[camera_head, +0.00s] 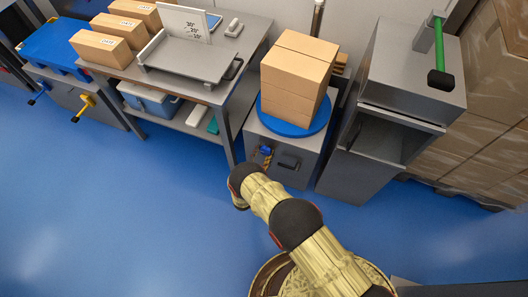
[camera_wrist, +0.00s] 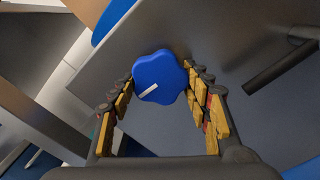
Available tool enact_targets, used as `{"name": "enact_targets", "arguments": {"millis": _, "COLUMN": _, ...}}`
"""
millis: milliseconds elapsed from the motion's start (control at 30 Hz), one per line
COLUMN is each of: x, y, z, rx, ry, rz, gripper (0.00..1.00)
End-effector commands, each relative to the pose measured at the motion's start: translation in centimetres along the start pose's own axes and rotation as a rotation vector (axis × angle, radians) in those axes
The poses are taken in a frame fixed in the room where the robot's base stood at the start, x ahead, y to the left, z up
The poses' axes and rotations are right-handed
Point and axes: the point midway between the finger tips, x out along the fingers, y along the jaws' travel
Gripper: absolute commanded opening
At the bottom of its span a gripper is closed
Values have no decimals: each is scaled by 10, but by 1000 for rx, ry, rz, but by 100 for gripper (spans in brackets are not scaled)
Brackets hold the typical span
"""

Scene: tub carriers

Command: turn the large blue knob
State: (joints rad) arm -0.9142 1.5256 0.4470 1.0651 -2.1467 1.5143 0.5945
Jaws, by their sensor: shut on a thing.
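The large blue knob (camera_wrist: 160,77) has a lobed rim and a short white mark toward its lower edge in the wrist view. It sits on the front of a grey cabinet (camera_wrist: 225,120). In the head view the knob (camera_head: 266,149) is small, on the cabinet front under the blue turntable. My gripper (camera_wrist: 158,82) has one finger on each side of the knob and is shut on it. In the head view my gripper (camera_head: 262,160) shows only partly, at the cabinet front, with my arm below it.
A dark handle (camera_head: 288,161) sticks out right of the knob; it is also in the wrist view (camera_wrist: 282,66). Cardboard boxes (camera_head: 297,75) stand on the blue turntable (camera_head: 268,118). A steel bench (camera_head: 225,95) stands left, a grey cabinet (camera_head: 345,175) right. Blue floor is clear at left.

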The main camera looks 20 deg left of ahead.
Motion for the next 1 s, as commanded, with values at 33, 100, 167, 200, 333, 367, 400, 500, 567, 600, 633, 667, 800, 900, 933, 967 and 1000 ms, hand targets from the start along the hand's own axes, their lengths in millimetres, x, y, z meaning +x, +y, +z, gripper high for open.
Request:
{"name": "enact_targets", "arguments": {"millis": 33, "x": 0, "y": -1, "z": 0, "rx": -6, "ry": 0, "rz": -1, "gripper": 23}}
{"name": "enact_targets", "arguments": {"millis": 100, "x": 0, "y": -1, "z": 0, "rx": -18, "ry": 0, "rz": -1, "gripper": 23}}
{"name": "enact_targets", "arguments": {"millis": 167, "x": 0, "y": -1, "z": 0, "rx": -34, "ry": 1, "rz": -1, "gripper": 23}}
{"name": "enact_targets", "arguments": {"millis": 200, "x": 0, "y": -1, "z": 0, "rx": -49, "ry": 1, "rz": -1, "gripper": 23}}
{"name": "enact_targets", "arguments": {"millis": 333, "x": 0, "y": -2, "z": 0, "rx": -119, "ry": 1, "rz": -1, "gripper": 23}}
{"name": "enact_targets", "arguments": {"millis": 367, "x": 0, "y": -2, "z": 0, "rx": -139, "ry": 1, "rz": -1, "gripper": 23}}
{"name": "enact_targets", "arguments": {"millis": 400, "x": 0, "y": -2, "z": 0, "rx": -168, "ry": 1, "rz": -1, "gripper": 23}}
{"name": "enact_targets", "arguments": {"millis": 500, "x": 0, "y": -3, "z": 0, "rx": -251, "ry": 1, "rz": -1, "gripper": 23}}
{"name": "enact_targets", "arguments": {"millis": 567, "x": 0, "y": -3, "z": 0, "rx": -307, "ry": 1, "rz": -1, "gripper": 23}}
{"name": "enact_targets", "arguments": {"millis": 600, "x": 0, "y": -4, "z": 0, "rx": -345, "ry": 1, "rz": -1, "gripper": 23}}
{"name": "enact_targets", "arguments": {"millis": 633, "x": 0, "y": -4, "z": 0, "rx": -374, "ry": 1, "rz": -1, "gripper": 23}}
{"name": "enact_targets", "arguments": {"millis": 667, "x": 0, "y": -4, "z": 0, "rx": -403, "ry": 1, "rz": -1, "gripper": 23}}
{"name": "enact_targets", "arguments": {"millis": 800, "x": 0, "y": -5, "z": 1, "rx": -536, "ry": 1, "rz": -1, "gripper": 23}}
{"name": "enact_targets", "arguments": {"millis": 900, "x": 0, "y": -6, "z": 1, "rx": -630, "ry": 1, "rz": -1, "gripper": 23}}
{"name": "enact_targets", "arguments": {"millis": 933, "x": 0, "y": -6, "z": 2, "rx": -659, "ry": 1, "rz": -1, "gripper": 23}}
{"name": "enact_targets", "arguments": {"millis": 967, "x": 0, "y": -6, "z": 2, "rx": -688, "ry": 1, "rz": -1, "gripper": 23}}
{"name": "enact_targets", "arguments": {"millis": 1000, "x": 0, "y": -6, "z": 2, "rx": -725, "ry": 1, "rz": -1, "gripper": 23}}
